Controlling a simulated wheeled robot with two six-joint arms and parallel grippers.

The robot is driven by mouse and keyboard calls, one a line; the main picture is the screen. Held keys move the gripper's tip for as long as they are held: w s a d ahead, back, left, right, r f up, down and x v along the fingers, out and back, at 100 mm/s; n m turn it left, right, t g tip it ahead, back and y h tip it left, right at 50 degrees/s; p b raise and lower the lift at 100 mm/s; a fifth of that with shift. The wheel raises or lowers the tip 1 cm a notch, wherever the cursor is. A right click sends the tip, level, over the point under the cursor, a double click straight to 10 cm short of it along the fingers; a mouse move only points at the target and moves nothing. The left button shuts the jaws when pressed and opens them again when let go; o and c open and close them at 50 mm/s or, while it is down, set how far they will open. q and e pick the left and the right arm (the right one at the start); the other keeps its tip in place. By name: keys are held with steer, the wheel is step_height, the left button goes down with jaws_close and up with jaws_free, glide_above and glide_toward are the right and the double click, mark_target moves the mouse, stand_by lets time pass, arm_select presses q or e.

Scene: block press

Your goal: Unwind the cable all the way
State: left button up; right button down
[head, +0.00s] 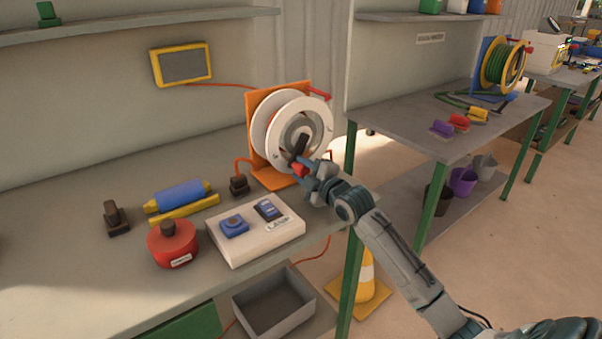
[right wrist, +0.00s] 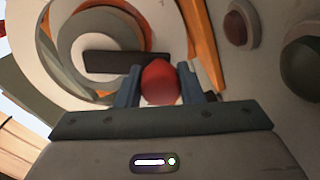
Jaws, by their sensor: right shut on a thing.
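A cable reel with white flanges (head: 291,128) stands upright on an orange stand (head: 252,106) at the back right of the bench. The reel's face also fills the upper left of the right wrist view (right wrist: 85,35). A dark crank arm (head: 301,145) crosses its hub and ends in a red knob (head: 300,169). My right gripper (head: 308,172) is shut on this knob (right wrist: 160,82), with a finger on each side. An orange cable (head: 237,164) runs by the stand to a black plug block (head: 239,185). My left gripper is not in view.
A white control box (head: 255,232) with blue controls, a red round object (head: 173,243), a blue roller (head: 180,196) and a dark block (head: 116,217) stand on the bench (head: 70,270). A grey bin (head: 274,304) and a traffic cone (head: 365,275) are lower down.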

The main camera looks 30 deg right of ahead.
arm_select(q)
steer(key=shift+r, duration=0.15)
arm_select(e)
steer(key=shift+f, duration=0.1)
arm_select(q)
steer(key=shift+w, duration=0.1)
arm_select(e)
steer(key=c, duration=1)
jaws_free()
steer(key=shift+o, duration=0.2)
steer(key=s, duration=0.6)
steer(key=s+d, duration=0.1)
steer(key=s, duration=0.2)
steer(key=shift+s+r, duration=0.15)
steer(key=shift+r, duration=0.05)
steer(key=shift+s, duration=0.7)
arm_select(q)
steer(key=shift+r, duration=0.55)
arm_select(e)
steer(key=shift+s, duration=0.1)
